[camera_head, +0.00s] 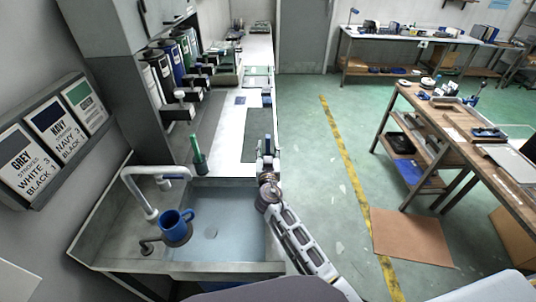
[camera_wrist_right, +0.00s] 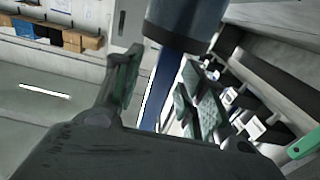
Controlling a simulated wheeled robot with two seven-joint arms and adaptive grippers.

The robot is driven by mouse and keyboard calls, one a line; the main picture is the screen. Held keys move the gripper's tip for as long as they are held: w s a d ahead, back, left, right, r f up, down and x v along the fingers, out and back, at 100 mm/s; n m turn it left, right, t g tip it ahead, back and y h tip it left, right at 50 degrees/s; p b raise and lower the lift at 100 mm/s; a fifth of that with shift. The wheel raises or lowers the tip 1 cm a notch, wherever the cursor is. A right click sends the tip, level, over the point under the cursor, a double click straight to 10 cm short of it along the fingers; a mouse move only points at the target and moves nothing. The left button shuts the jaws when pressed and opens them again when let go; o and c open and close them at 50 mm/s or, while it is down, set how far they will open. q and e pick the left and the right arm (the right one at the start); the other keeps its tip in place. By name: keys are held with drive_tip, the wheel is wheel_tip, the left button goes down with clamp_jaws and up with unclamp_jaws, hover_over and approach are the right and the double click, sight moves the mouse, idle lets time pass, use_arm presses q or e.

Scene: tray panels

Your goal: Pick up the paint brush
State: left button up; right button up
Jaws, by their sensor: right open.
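A slim green handle (camera_head: 197,146), which looks like the paint brush, stands upright at the back edge of the sink; its lower part sits in or against a green piece. In the right wrist view a green handle end with a hole (camera_wrist_right: 305,145) shows at the lower right edge, outside the jaws. My right gripper (camera_head: 267,143) is open, right of the handle and clearly apart from it, by the counter's right edge. Its spread fingers (camera_wrist_right: 160,90) also show in the wrist view. A blue strip under a dark cylinder appears between them; I cannot tell what it is. My left gripper is not in view.
The sink (camera_head: 232,215) lies in front, with a tap (camera_head: 150,190) at its left and a blue mug (camera_head: 174,222). Paint dispensers (camera_head: 180,105) line the left wall behind the handle. A wooden workbench (camera_head: 470,150) stands right, across open floor.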

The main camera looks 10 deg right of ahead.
sight(268, 136)
drive_tip(key=shift+w+f, duration=0.1)
drive_tip(key=shift+w, duration=0.05)
drive_tip(key=shift+c, duration=1)
clamp_jaws()
drive_tip(key=shift+r+p, duration=0.3)
drive_tip(key=shift+r, duration=4.8)
